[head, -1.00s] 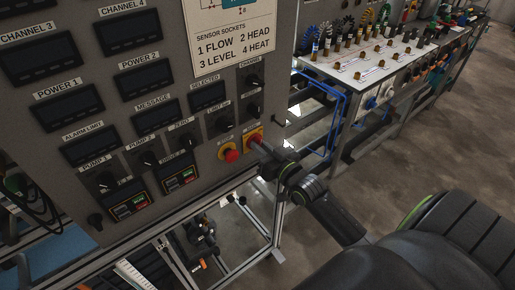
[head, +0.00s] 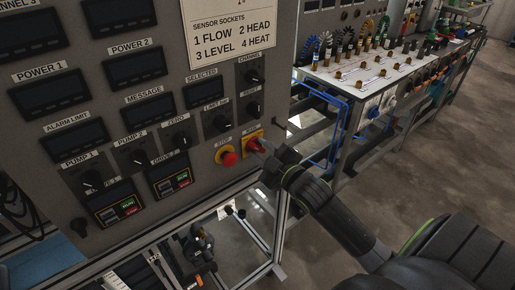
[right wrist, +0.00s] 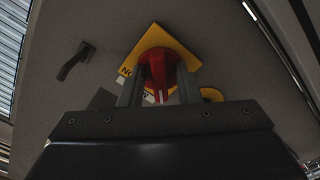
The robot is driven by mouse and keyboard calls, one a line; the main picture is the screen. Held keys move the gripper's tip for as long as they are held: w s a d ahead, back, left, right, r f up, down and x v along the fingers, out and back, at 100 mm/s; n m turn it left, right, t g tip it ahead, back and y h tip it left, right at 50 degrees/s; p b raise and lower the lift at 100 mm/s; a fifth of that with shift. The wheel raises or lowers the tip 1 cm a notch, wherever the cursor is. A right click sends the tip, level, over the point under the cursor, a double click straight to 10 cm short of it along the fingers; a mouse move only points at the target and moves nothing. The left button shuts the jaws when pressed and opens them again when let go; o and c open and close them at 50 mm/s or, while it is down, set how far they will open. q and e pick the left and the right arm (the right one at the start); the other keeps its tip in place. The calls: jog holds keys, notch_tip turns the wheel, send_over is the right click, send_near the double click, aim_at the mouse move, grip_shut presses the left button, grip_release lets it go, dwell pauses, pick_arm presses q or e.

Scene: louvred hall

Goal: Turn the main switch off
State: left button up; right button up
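The main switch (head: 254,145) is a red rotary handle on a yellow square plate, low at the panel's right edge. In the right wrist view the red handle (right wrist: 158,69) points roughly up and down the picture. My right gripper (head: 266,149) is at the switch from the right. Its two fingers (right wrist: 158,90) stand on either side of the handle, and a gap seems to show between them and its grip. Part of the plate and its lettering is hidden by the fingers. My left gripper is not in view.
A red mushroom button (head: 229,159) on a yellow base sits just left of the switch. Black knobs (head: 220,122) and displays cover the grey panel (head: 185,85). A small black handle (right wrist: 75,62) sticks out of the panel. A bench (head: 372,72) with connectors stands behind, right.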

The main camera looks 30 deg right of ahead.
jog(key=shift+o, duration=0.7)
jog(key=shift+s+p, duration=0.3)
jog(key=s+p, duration=0.3)
jog(key=s, duration=0.3)
jog(key=shift+s+d, duration=0.2)
jog(key=shift+d, duration=0.05)
jog(key=s+d+p, duration=0.1)
jog(key=s+p, duration=1)
jog(key=s, duration=0.6)
jog(key=shift+s+d, duration=0.2)
